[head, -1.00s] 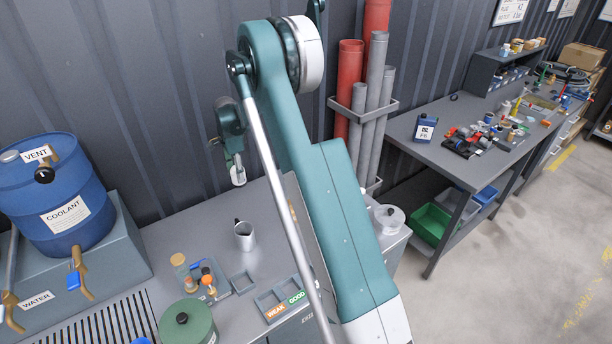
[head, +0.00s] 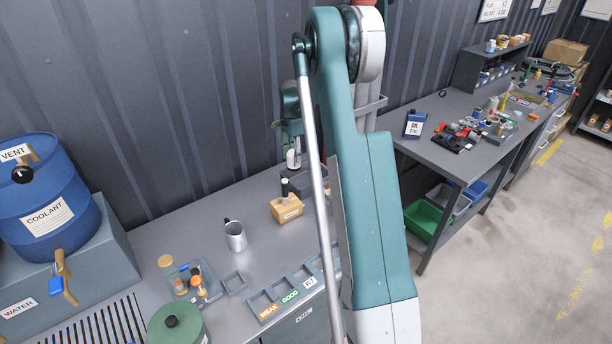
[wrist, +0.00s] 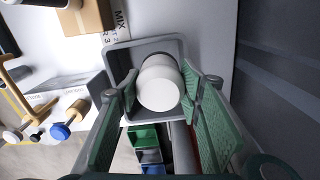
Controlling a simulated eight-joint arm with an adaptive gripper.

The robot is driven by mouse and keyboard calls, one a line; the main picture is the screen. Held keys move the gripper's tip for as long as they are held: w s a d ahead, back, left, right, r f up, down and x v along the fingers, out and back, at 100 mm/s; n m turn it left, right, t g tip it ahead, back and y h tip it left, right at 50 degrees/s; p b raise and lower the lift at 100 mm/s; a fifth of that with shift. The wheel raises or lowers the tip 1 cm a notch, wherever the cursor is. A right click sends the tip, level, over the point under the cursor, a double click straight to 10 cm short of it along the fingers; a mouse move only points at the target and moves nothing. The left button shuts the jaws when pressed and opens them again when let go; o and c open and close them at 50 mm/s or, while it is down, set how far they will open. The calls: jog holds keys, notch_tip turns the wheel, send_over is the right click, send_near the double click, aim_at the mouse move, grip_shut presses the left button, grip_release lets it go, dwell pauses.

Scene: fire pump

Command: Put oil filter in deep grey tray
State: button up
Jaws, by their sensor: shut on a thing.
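The oil filter, a white cylinder (wrist: 158,82), is between the green pads of my gripper (wrist: 158,92) in the wrist view, which is shut on it. The deep grey tray (wrist: 120,57) shows behind the filter, its raised rim around it in the picture; I cannot tell how high the filter is above its floor. In the head view my gripper (head: 293,152) hangs over the back of the bench with the white filter (head: 293,160) at its tip. A dark grey box shape (head: 300,182), probably the tray, is just below, partly hidden by my arm.
A wooden block (head: 287,209) with a dark upright piece stands close in front. Pipes stand behind my arm.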

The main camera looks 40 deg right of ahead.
send_over(306, 184)
jog(key=shift+w+d+r, duration=0.1)
dwell(0.4)
notch_tip(306, 184, down, 6)
dwell(0.5)
jog(key=shift+f, duration=0.2)
jog(key=shift+f, duration=1.8)
jog(key=shift+f, duration=0.15)
jog(key=o, duration=1)
jog(key=shift+r, duration=0.2)
